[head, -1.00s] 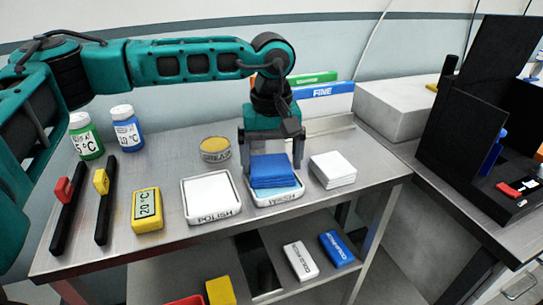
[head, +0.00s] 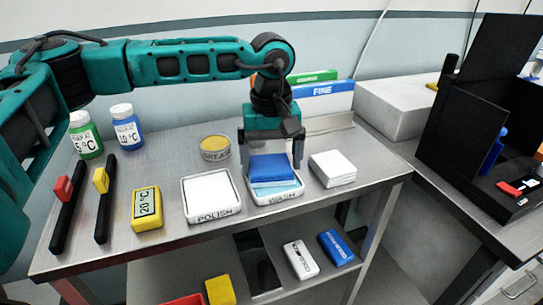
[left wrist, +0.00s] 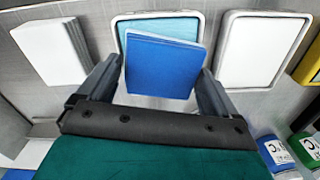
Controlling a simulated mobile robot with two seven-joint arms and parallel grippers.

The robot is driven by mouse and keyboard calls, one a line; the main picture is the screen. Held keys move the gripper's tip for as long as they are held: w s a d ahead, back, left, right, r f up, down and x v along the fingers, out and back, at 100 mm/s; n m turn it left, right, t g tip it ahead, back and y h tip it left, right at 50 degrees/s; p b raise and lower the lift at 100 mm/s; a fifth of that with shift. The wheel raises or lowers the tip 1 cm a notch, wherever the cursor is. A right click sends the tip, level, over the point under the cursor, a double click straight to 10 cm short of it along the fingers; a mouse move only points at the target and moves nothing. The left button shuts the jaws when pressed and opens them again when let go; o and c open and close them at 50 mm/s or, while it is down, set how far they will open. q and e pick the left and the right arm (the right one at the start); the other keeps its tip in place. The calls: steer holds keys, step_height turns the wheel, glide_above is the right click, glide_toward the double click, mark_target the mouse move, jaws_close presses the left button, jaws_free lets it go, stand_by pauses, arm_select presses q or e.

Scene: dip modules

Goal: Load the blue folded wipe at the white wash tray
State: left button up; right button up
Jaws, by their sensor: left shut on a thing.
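The blue folded wipe (head: 270,169) is between the fingers of my left gripper (head: 273,160), which is shut on it. The left wrist view shows the wipe (left wrist: 163,68) spanning between both fingers. The white wash tray (head: 281,197), lettered WASH on its front, lies directly below the wipe on the steel table. A light blue surface inside the tray shows in front of the wipe. I cannot tell if the wipe touches it. The wipe hides the rear part of the tray in the head view. My right gripper is not in view.
A white POLISH tray (head: 211,193) stands just left of the wash tray, and a white folded stack (head: 333,168) just right. A grease tin (head: 215,147) stands behind. A yellow 20 °C block (head: 147,208) lies further left. Bottles and a FINE box stand at the back.

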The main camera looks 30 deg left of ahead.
mark_target(271, 164)
arm_select(q)
steer(key=shift+r+p, duration=2.2)
steer(key=shift+r, duration=1.3)
